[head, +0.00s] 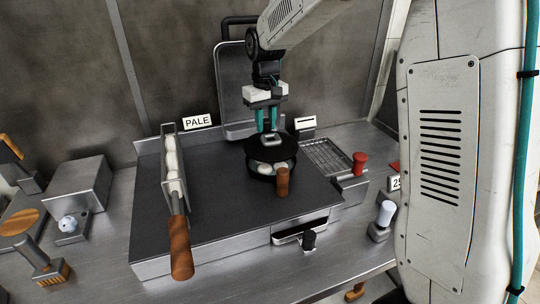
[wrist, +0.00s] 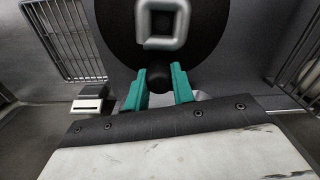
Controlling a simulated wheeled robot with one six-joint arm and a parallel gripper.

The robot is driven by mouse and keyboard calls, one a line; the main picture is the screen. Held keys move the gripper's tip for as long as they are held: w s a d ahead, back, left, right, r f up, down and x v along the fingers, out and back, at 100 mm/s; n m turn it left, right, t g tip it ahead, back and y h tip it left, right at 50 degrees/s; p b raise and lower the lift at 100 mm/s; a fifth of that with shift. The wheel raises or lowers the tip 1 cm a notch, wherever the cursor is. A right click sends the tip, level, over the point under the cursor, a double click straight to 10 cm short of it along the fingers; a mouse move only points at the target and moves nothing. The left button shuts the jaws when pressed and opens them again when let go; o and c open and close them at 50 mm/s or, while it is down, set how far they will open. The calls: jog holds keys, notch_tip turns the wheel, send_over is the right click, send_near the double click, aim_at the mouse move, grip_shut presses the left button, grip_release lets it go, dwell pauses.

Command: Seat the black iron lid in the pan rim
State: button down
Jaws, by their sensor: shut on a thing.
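The black iron lid (head: 258,150) is round and dark, with a square metal ring on top. It hangs over the pan (head: 262,177), and pale buns (head: 265,167) show in a gap between lid and pan at the front. The pan has a wooden handle pointing to the front. My gripper (head: 267,129) reaches down from above with teal fingers at the lid's back. In the wrist view my gripper (wrist: 158,82) is shut on a dark stub at the edge of the lid (wrist: 115,28). The pan's far rim is hidden.
A long-handled metal tray (head: 168,185) holding pale buns stands left on the dark hob (head: 225,215), near a "PALE" sign (head: 198,121). A wire rack (head: 327,157) and a red knob (head: 360,161) are at right. An upright metal panel (head: 236,85) stands behind.

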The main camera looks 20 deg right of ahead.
aim_at(266, 131)
jog(key=shift+f, duration=0.15)
jog(key=shift+f, duration=1.55)
jog(key=shift+f, duration=0.45)
jog(key=c, duration=1.1)
grip_release()
jog(key=shift+r, duration=3.95)
jog(key=shift+r, duration=0.1)
jog(key=shift+r, duration=2.1)
